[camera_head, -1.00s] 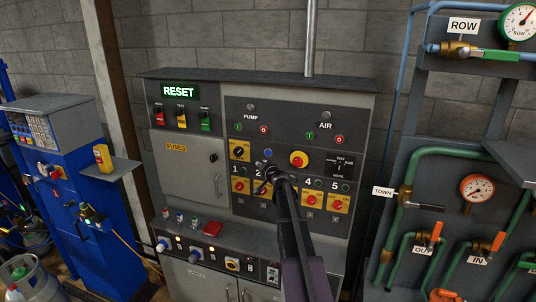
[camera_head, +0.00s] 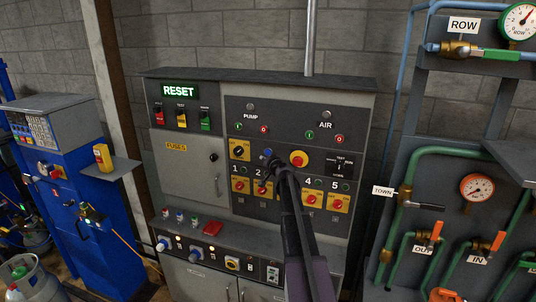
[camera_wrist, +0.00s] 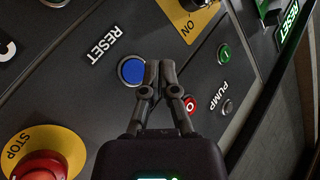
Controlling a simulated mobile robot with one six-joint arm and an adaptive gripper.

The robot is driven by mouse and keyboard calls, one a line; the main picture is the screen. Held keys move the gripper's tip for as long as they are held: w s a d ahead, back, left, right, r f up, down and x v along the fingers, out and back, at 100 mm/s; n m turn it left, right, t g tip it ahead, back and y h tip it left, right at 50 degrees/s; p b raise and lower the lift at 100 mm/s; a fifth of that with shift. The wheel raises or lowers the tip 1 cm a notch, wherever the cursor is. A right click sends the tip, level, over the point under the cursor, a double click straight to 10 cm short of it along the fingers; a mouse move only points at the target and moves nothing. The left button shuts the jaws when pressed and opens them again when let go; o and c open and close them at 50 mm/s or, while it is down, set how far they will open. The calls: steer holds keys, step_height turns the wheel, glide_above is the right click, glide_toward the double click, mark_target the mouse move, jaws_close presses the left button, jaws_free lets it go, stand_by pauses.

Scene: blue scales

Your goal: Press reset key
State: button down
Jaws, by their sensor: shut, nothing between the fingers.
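The reset key is a round blue button (camera_wrist: 132,70) with a pale rim, beside the white word RESET in the wrist view. It shows small in the head view (camera_head: 267,152) on the dark upper panel. My gripper (camera_wrist: 159,68) is shut and empty. Its fingertips are in front of the panel, just right of the blue button in the wrist view and overlapping the edge of its rim. I cannot tell whether they touch the button or panel. In the head view my gripper (camera_head: 270,161) is right below the button.
A red stop button (camera_wrist: 40,168) on a yellow plate and a red pump button (camera_wrist: 190,104) lie close by. A green lit RESET sign (camera_head: 179,91) is at the cabinet's upper left. A grey console ledge (camera_head: 262,255) juts out below the panel.

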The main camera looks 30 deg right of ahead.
mark_target(265, 152)
steer(key=shift+w+d, duration=1.15)
steer(key=shift+d, duration=0.15)
steer(key=shift+w+d, duration=0.5)
steer(key=shift+d, duration=0.15)
stand_by(2.0)
steer(key=shift+s+a, duration=0.55)
steer(key=shift+a, duration=0.1)
steer(key=shift+a, duration=0.1)
stand_by(0.3)
steer(key=s+a, duration=0.3)
steer(key=shift+s+a, duration=0.1)
steer(key=shift+a, duration=0.2)
stand_by(0.3)
stand_by(0.8)
